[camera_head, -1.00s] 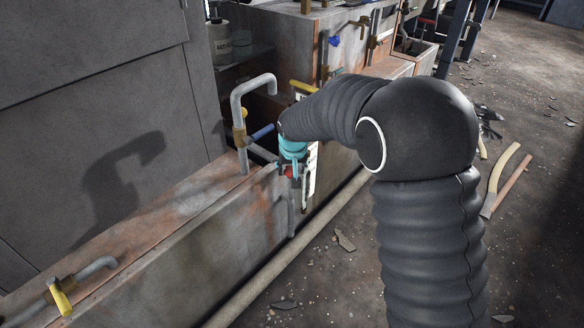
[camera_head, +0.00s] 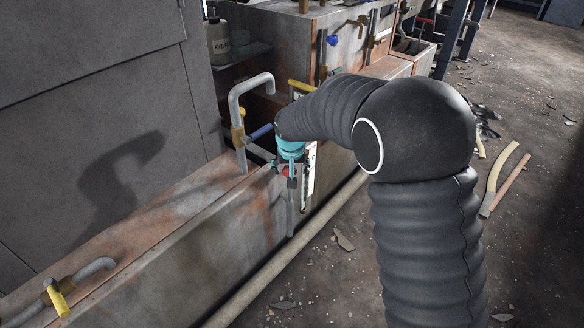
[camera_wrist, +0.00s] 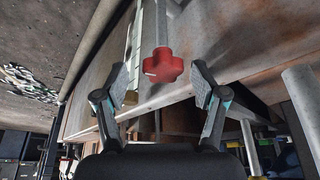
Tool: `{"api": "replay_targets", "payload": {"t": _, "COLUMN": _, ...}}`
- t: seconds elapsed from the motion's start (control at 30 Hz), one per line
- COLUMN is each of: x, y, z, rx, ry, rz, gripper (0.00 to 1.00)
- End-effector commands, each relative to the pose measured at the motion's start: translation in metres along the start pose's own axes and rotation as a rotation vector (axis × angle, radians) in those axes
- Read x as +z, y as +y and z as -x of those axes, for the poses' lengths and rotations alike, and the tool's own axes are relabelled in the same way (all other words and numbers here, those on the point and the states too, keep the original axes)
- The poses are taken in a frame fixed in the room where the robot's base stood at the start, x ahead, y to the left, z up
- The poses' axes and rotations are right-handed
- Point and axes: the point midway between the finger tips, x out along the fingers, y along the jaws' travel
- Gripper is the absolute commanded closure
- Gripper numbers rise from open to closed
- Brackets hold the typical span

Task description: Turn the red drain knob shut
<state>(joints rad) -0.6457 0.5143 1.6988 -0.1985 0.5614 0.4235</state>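The red drain knob (camera_wrist: 163,66) is lobed, with a pale mark on its face, and sits at the end of a grey pipe in the wrist view. My gripper (camera_wrist: 160,82) is open, with one finger on each side of the knob. The knob appears between the fingertips or slightly beyond them, with gaps on both sides and no visible contact. In the head view my gripper (camera_head: 291,165) points down beside the trough's front wall, and only a bit of red knob (camera_head: 286,170) shows past it.
A bent grey pipe with a blue handle (camera_head: 262,131) stands close left of my gripper. A yellow handle (camera_head: 302,86) is just behind it. Another yellow-handled tap (camera_head: 58,298) is at the front left. A long pipe (camera_head: 270,268) runs along the floor by the trough (camera_head: 215,245).

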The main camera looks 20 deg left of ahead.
Motion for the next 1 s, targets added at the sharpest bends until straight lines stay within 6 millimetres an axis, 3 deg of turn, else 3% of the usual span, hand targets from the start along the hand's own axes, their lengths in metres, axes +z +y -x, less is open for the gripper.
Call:
{"api": "replay_targets", "payload": {"t": 0.27, "x": -0.001, "y": -0.002, "z": 0.004, "rx": -0.003, "ry": 0.004, "rz": 0.001, "gripper": 0.27}}
{"api": "replay_targets", "payload": {"t": 0.8, "x": 0.000, "y": -0.002, "z": 0.070, "rx": -0.002, "ry": 0.002, "rz": 0.002, "gripper": 0.27}}
{"api": "replay_targets", "payload": {"t": 1.0, "x": 0.001, "y": -0.002, "z": 0.080, "rx": -0.002, "ry": 0.001, "rz": 0.002, "gripper": 0.27}}
